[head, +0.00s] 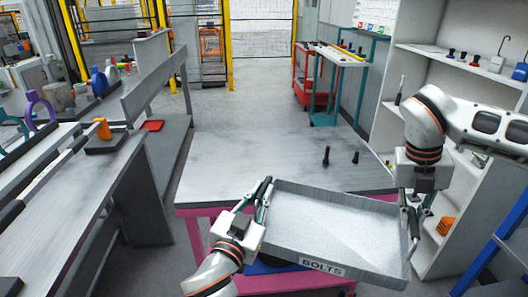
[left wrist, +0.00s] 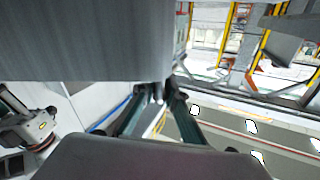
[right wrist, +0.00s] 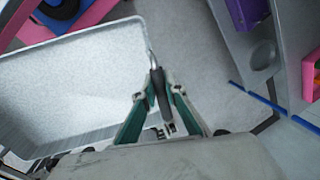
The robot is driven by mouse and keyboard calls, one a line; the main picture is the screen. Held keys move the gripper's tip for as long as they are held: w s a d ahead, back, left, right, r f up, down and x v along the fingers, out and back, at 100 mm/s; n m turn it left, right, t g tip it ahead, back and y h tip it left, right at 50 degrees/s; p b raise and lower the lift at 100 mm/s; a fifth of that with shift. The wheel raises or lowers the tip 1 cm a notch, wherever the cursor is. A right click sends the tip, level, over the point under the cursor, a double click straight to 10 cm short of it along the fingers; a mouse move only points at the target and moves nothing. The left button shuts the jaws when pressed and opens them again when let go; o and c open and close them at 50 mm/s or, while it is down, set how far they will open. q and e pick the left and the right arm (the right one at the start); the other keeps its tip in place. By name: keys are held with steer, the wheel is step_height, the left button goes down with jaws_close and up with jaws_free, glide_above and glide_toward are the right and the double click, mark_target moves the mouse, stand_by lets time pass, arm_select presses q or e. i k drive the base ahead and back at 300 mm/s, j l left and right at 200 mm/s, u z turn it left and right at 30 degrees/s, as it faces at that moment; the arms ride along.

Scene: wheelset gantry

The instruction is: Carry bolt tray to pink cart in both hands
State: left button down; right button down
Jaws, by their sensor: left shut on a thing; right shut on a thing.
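The grey bolt tray (head: 325,222), labelled BOLTS on its near wall, is empty and slightly tilted in the picture. My left gripper (head: 263,198) is shut on its left edge, and my right gripper (head: 413,212) is shut on its right edge. In the left wrist view the fingers (left wrist: 165,92) meet at the tray's edge. The pink cart (head: 280,160) has a grey top. The tray overlaps its near right part; I cannot tell whether they touch.
Two dark bolts (head: 326,156) (head: 356,157) stand on the cart top towards the right. White shelves (head: 450,70) stand close on the right. A grey bench (head: 75,190) runs along the left. The cart top's left and far parts are clear.

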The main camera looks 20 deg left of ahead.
mark_target(242, 162)
steer(key=i+u, duration=0.55)
steer(key=i+l+u, duration=0.1)
steer(key=i+u, duration=0.2)
steer(key=i, duration=0.5)
